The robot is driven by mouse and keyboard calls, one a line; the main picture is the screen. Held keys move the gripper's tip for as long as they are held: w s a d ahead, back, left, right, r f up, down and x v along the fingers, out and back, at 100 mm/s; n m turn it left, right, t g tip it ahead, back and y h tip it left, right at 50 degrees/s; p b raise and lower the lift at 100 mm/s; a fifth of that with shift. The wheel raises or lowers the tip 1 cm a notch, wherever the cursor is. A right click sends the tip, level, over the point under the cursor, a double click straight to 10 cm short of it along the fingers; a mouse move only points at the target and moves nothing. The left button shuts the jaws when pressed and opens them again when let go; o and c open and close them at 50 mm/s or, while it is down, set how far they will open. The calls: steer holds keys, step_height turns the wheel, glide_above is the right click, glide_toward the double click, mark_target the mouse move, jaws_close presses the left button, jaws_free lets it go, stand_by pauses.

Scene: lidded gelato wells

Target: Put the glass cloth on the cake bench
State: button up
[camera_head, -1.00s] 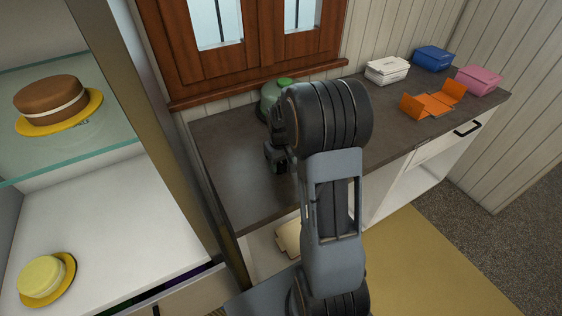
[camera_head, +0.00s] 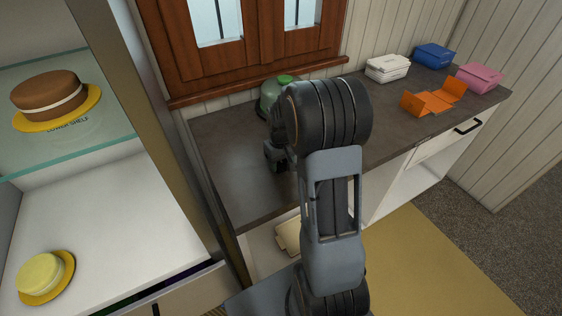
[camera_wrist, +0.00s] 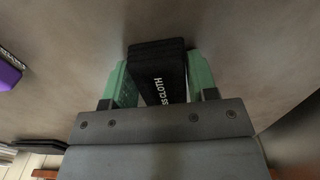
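The glass cloth (camera_wrist: 158,72) is a black folded block with white lettering, of which "SS CLOTH" is readable in the wrist view. My gripper (camera_wrist: 160,85) has green fingers pressed on both sides of it. In the head view my gripper (camera_head: 276,154) is a dark shape above the left part of a dark-topped bench (camera_head: 235,180), mostly hidden behind my arm. The cloth cannot be made out there. No label shows that this is the cake bench.
A green rounded pot (camera_head: 270,97) stands close behind my arm. White (camera_head: 387,68), blue (camera_head: 434,56) and pink (camera_head: 478,78) boxes and an open orange box (camera_head: 432,99) occupy the bench's right end. A glass-shelved cabinet (camera_head: 110,150) holding hat-shaped cakes stands left.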

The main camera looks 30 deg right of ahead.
steer(key=shift+o, duration=0.5)
steer(key=o, duration=0.6)
steer(key=shift+c, duration=0.2)
steer(key=shift+r, duration=0.15)
steer(key=shift+r+p, duration=3)
steer(key=shift+r, duration=0.9)
steer(key=s+a+r+t, duration=0.4)
steer(key=s+a+r, duration=0.8)
steer(key=s, duration=0.3)
steer(key=shift+s+r+t, duration=0.25)
steer(key=shift+r+t, duration=0.05)
steer(key=shift+r, duration=0.15)
